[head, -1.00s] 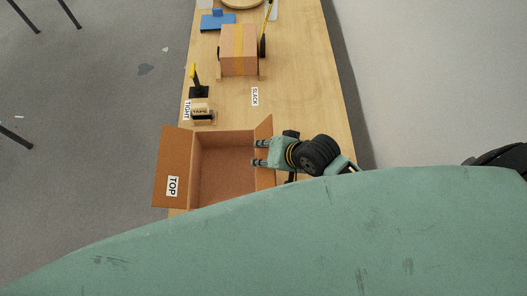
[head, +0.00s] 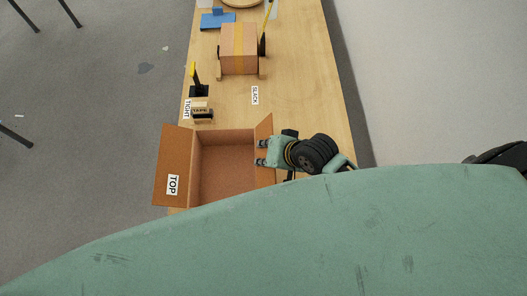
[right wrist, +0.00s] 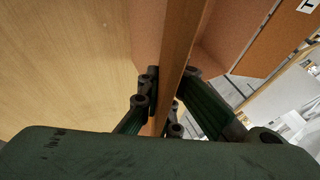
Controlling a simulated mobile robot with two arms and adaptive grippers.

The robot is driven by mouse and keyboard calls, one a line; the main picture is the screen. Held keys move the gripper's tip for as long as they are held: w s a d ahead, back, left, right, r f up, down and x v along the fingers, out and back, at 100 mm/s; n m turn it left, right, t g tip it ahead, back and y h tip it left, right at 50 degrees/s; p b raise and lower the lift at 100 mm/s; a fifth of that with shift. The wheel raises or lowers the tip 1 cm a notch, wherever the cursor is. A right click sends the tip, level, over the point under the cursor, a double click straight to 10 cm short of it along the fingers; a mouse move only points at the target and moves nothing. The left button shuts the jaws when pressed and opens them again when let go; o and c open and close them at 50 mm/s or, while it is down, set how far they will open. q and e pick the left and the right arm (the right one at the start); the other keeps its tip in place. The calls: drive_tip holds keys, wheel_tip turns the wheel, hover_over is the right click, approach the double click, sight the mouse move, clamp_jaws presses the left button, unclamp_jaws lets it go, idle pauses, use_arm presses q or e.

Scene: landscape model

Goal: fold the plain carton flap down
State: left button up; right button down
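The open carton (head: 228,160) stands on the table with its mouth up. Its left flap (head: 172,150), marked TOP, leans outward. The plain flap (head: 266,126) on the right stands up and is partly covered by my right gripper (head: 262,153). In the right wrist view the plain flap (right wrist: 176,45) runs edge-on between the fingers of my right gripper (right wrist: 167,100). Fingertips lie close against both faces, so the gripper looks shut on the flap. The carton's near side is hidden behind my own green body. My left gripper is not in view.
A tape box (head: 202,112) and a black stand with a yellow top (head: 198,88) sit just behind the carton. A taped carton (head: 239,48) stands farther back, near a blue item (head: 217,19). The table (head: 300,80) is clear at the right.

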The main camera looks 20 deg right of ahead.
drive_tip(key=shift+a+r, duration=0.1)
drive_tip(key=shift+a, duration=0.05)
drive_tip(key=h, duration=0.1)
drive_tip(key=a+g+h, duration=0.1)
drive_tip(key=shift+w+r+n+h, duration=0.2)
drive_tip(key=shift+n+h, duration=0.1)
drive_tip(key=shift+h, duration=0.1)
drive_tip(key=shift+w+a+n+g+h, duration=0.1)
drive_tip(key=shift+a+n+g+h, duration=0.15)
drive_tip(key=shift+h, duration=0.65)
drive_tip(key=shift+w+a+n+g+h, duration=0.15)
drive_tip(key=shift+a+g+h, duration=0.2)
drive_tip(key=shift+h, duration=0.55)
drive_tip(key=shift+s, duration=0.1)
drive_tip(key=c, duration=2)
unclamp_jaws()
drive_tip(key=v, duration=1.2)
